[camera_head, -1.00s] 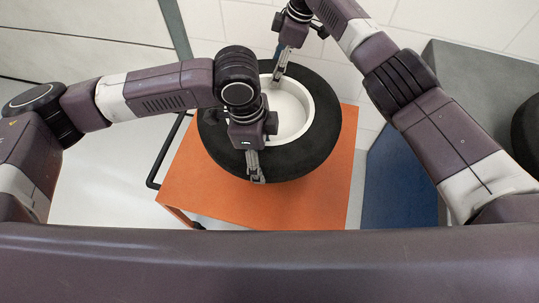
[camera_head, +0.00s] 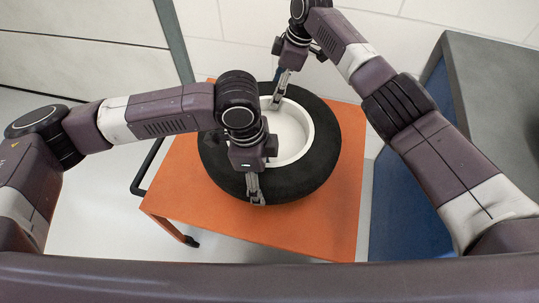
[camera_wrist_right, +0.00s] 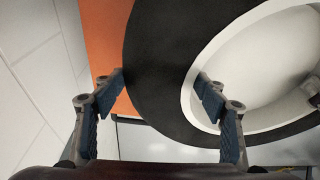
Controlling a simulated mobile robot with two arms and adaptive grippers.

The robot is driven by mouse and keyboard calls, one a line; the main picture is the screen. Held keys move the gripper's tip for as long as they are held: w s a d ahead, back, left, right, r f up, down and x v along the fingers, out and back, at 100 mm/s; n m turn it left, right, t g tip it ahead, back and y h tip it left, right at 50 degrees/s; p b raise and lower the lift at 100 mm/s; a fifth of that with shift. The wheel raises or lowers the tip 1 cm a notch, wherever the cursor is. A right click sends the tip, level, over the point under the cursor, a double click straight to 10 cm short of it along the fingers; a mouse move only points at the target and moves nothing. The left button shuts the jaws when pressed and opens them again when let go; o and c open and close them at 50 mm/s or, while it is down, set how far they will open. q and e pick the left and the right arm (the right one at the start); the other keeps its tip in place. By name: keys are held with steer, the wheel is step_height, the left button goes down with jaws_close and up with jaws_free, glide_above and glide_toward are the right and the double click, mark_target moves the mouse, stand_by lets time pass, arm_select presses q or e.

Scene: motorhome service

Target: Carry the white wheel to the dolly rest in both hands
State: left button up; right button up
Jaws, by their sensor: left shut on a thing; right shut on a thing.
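The white wheel has a white rim (camera_head: 301,152) inside a thick black tyre (camera_head: 318,178). It appears over the orange top of a dolly (camera_head: 190,185); I cannot tell if it touches it. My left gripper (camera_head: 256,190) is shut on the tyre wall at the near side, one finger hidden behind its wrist. My right gripper (camera_head: 281,90) is shut on the far side. In the right wrist view, the right gripper (camera_wrist_right: 162,84) has one finger outside the tyre (camera_wrist_right: 155,85) and one inside the white rim (camera_wrist_right: 188,95).
The dolly has a black handle (camera_head: 146,165) at its left and a castor (camera_head: 191,241) below. A grey-topped cabinet with a blue side (camera_head: 400,215) stands close at the right. A pale tiled wall (camera_head: 240,35) is behind. Clear floor (camera_head: 90,215) lies to the left.

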arm_select(q)
steer(key=shift+d+r, duration=0.15)
steer(key=shift+r, duration=0.05)
arm_select(e)
steer(key=shift+w+a+r, duration=0.15)
steer(key=shift+r, duration=0.25)
arm_select(q)
steer(key=shift+f, duration=0.25)
arm_select(e)
steer(key=shift+f, duration=0.2)
